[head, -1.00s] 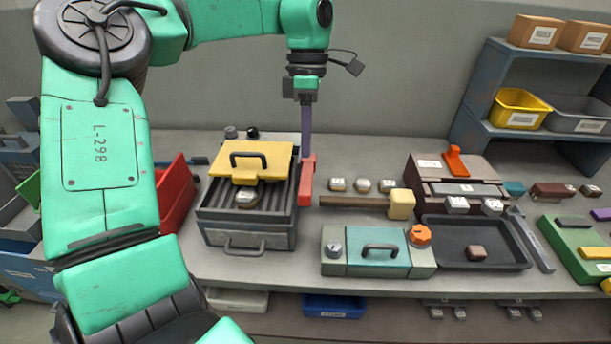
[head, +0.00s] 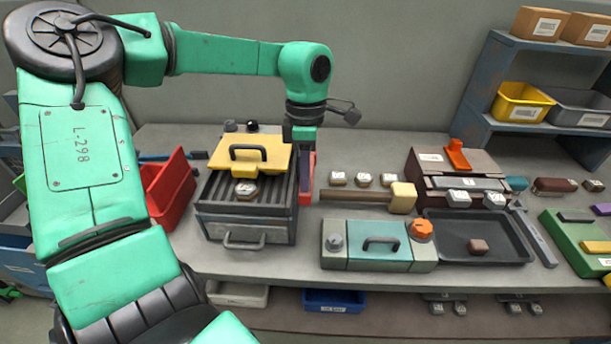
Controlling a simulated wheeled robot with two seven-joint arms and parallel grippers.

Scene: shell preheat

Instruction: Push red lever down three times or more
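The red lever (head: 306,196) is at the right side of a grey grill-like box (head: 245,229) with dark slats. My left gripper (head: 308,168) points straight down over the lever, its narrow purple finger right against or just in front of the red part. The dark wrist hides part of the lever's top, and I cannot tell whether finger and lever touch. Only one narrow finger outline shows, so its opening is unclear. The box's yellow lid (head: 249,158) with a black handle is raised above the slats, where a labelled shell (head: 246,188) lies. My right gripper is not in view.
A red bin (head: 169,190) stands left of the box. A hammer-like tool (head: 357,201) and several labelled shells lie to the right. A teal-lidded box (head: 378,244), a black tray (head: 476,240) and a brown machine with an orange lever (head: 458,153) stand farther right.

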